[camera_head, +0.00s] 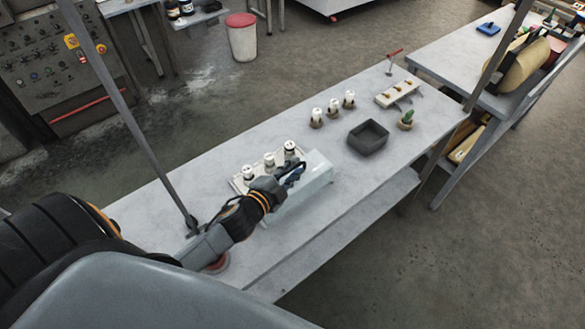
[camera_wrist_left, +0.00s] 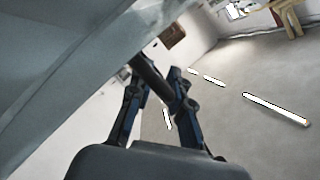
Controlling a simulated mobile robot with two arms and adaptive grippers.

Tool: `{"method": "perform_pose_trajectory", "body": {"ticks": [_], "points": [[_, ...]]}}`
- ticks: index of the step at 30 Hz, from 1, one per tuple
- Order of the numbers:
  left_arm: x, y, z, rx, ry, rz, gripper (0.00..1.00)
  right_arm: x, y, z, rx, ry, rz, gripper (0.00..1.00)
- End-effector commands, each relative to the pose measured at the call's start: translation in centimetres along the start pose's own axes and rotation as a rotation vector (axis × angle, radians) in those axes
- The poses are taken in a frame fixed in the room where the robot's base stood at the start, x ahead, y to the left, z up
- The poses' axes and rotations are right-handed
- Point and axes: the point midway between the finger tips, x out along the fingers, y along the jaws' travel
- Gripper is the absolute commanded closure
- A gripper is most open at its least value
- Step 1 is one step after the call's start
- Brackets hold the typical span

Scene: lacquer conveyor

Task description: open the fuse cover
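The fuse box (camera_head: 237,185) is on the table with three white fuses (camera_head: 270,160) exposed in a row. Its pale grey cover (camera_head: 315,175) stands tilted on the right side of the fuses. My left gripper (camera_head: 291,174) is at the cover's upper edge. In the left wrist view, the cover (camera_wrist_left: 60,60) fills the upper left, and a dark bar (camera_wrist_left: 152,78), seemingly its handle, crosses between the two parted fingers of my left gripper (camera_wrist_left: 158,95). I cannot tell whether the fingers clamp the bar. My right gripper is not in view.
Farther along the table are several loose white fuses (camera_head: 333,107), a dark tray (camera_head: 368,138), a small cactus (camera_head: 406,120), a white strip (camera_head: 397,93) and a red-handled tool (camera_head: 392,60). A thin grey post (camera_head: 140,125) rises at the table's left edge.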

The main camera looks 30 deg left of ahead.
Motion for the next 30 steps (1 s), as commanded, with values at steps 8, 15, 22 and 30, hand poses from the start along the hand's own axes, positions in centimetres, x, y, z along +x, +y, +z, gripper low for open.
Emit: {"method": "perform_pose_trajectory", "body": {"ticks": [8,15,22,30], "points": [[-2.5,0.1,0.0,0.000,-0.001,0.002,0.81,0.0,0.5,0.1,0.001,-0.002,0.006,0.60],[-6.1,0.1,0.0,-0.002,-0.001,0.002,0.81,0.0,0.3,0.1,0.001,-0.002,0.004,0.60],[-7.5,0.0,0.0,0.000,0.000,0.000,0.81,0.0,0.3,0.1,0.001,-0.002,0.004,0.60],[-7.5,0.0,0.0,0.000,0.000,0.000,0.81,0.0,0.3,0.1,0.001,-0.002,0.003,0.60]]}}
